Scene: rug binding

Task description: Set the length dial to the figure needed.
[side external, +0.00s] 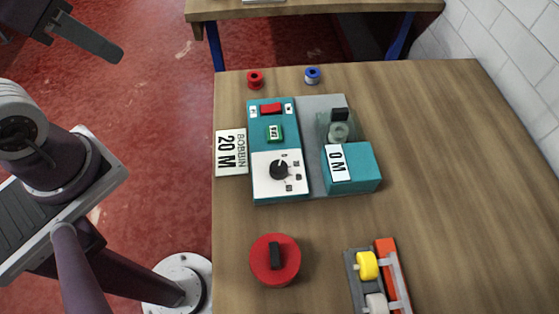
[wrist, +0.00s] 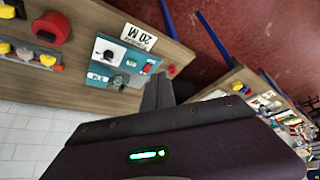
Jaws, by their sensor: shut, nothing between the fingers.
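The length dial is a black knob (side external: 279,170) on a white panel (side external: 263,185) at the front of a teal machine (side external: 262,120). Several small marks surround the knob, too small to read, and I cannot tell where it points. A white card (side external: 231,152) beside the machine reads "BOBBIN 20 M". A label on the teal box (side external: 365,180) at the machine's right reads "0 M". In the wrist view the knob (wrist: 108,55) and card (wrist: 138,37) lie beyond my fingers. My gripper (wrist: 158,92) is shut and empty, high and well away from the dial.
A red switch (side external: 271,108) and a small green display (side external: 275,132) are on the machine. Red (side external: 255,79) and blue (side external: 312,75) spools stand behind it. A red disc with a black handle (side external: 274,258) and a rack with yellow roller (side external: 367,265) are in front. The table's right is clear.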

